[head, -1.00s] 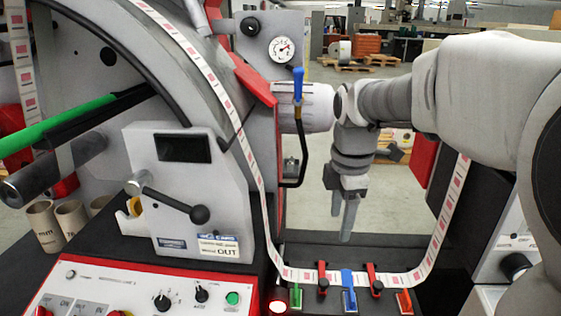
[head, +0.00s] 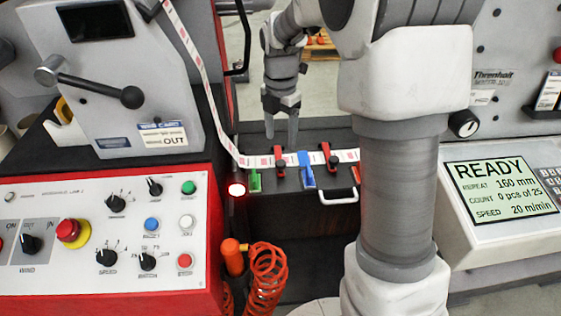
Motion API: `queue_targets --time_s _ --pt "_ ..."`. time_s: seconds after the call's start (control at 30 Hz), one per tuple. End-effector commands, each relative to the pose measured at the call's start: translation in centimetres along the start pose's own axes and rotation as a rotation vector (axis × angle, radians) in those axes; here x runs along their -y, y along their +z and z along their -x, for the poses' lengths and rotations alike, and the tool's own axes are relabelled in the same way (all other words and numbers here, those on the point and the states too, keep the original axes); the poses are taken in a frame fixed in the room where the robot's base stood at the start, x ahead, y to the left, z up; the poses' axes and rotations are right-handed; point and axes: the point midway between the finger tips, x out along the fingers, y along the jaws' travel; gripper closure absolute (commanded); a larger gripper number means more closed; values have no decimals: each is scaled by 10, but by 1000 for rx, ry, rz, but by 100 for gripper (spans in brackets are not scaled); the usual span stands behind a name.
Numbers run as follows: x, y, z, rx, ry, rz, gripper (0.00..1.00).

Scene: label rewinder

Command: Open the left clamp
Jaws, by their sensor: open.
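The label strip (head: 259,161) runs across a black table (head: 290,204). Two red clamps with black knobs sit on the strip: the left clamp (head: 279,154) and the right clamp (head: 326,150). Whether the clamps press on the strip is too small to tell.
A green part (head: 254,181) and a white handle (head: 338,198) are at the table's front. The red control panel (head: 212,240) stands at left, with a coiled orange hose (head: 268,275) beside it. A READY screen (head: 502,188) is at right.

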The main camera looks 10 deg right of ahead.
Motion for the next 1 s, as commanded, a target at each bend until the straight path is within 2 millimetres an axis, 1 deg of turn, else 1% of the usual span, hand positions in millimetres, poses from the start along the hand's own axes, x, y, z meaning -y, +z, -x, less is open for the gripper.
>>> queue_targets --time_s 0.03,0.1,0.2,0.33,0.5,0.8,0.83,0.97,1.0 --pt "0 0 -16 -2 -2 0 33" --pt "1 0 -31 -2 -2 -2 33" --pt "0 0 -49 -2 -1 -2 33" --pt "0 0 -68 -2 -2 -1 33" --pt "0 0 -80 0 0 -1 33" --pt "0 0 -81 0 1 -1 33" --pt "0 0 -81 0 1 -2 35" --pt "0 0 -81 0 1 -2 58" --pt "0 0 -81 0 1 -2 66"
